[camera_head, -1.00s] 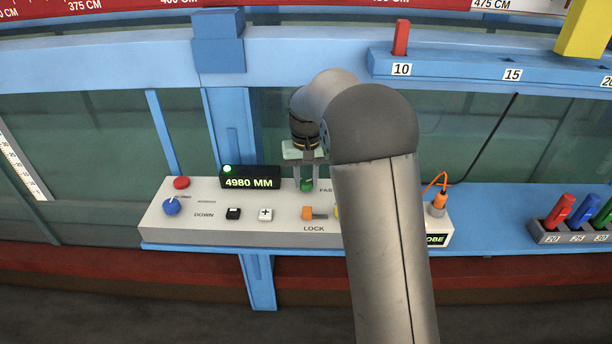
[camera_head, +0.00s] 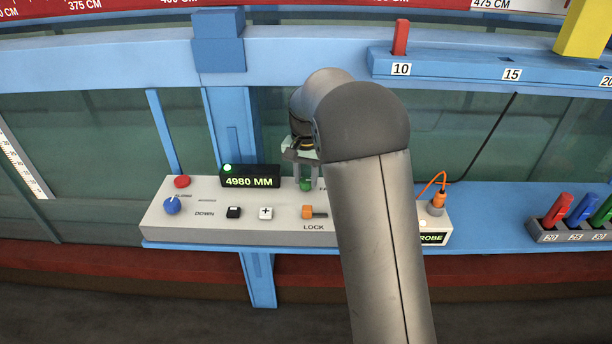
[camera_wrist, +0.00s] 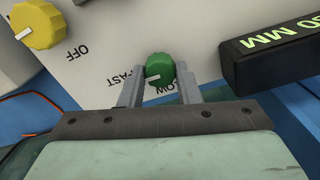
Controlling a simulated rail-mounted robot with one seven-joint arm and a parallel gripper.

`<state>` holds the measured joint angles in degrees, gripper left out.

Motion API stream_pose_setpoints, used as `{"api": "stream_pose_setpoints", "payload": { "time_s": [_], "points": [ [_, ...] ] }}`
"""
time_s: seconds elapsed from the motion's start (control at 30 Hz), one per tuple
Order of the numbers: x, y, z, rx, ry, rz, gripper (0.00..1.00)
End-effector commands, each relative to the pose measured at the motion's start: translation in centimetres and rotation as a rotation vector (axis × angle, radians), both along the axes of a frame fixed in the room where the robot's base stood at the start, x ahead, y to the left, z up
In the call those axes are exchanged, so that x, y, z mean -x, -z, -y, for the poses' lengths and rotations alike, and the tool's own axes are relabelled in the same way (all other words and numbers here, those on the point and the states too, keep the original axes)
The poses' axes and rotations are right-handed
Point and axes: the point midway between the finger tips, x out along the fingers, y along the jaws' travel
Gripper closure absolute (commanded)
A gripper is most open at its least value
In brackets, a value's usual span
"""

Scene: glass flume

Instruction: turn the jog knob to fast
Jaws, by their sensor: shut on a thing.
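The green jog knob (camera_head: 306,185) stands on the grey control panel (camera_head: 190,222), right of the black display. It also shows in the wrist view (camera_wrist: 159,66), with FAST lettering to its left and partly covered SLOW lettering below right. Its white pointer mark is at its lower left, towards the FAST side. My gripper (camera_head: 303,179) is shut on the knob from above. In the wrist view its fingers (camera_wrist: 160,76) are on either side of the knob.
The display (camera_head: 250,177) reads 4980 MM. An orange lock switch (camera_head: 308,212), plus button (camera_head: 265,213), black button (camera_head: 233,212), blue knob (camera_head: 172,206) and red button (camera_head: 182,182) are close by. A yellow knob (camera_wrist: 38,24) is marked OFF. My arm covers the panel's right part.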

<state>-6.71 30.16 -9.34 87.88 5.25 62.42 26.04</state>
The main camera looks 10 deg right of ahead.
Motion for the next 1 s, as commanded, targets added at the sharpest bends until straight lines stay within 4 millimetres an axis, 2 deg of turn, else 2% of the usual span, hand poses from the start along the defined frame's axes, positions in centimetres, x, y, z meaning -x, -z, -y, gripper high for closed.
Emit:
{"api": "stream_pose_setpoints", "payload": {
  "time_s": [0.23,0.27,0.33,0.6,0.73,0.87,1.0],
  "points": [
    [-0.1,-0.2,0.0,-0.001,0.002,0.005,0.93],
    [-0.1,-0.2,0.0,-0.001,0.002,0.005,0.67],
    [-0.1,-0.2,0.0,-0.001,0.001,0.005,0.48],
    [0.0,-0.1,0.0,0.000,0.001,0.002,0.48],
    [-0.1,-0.8,0.0,0.000,0.000,0.004,0.48],
    [-0.1,-2.8,0.0,-0.001,0.000,0.005,0.48],
    [-0.1,-6.2,0.0,-0.001,0.000,0.008,0.48]
  ]
}}
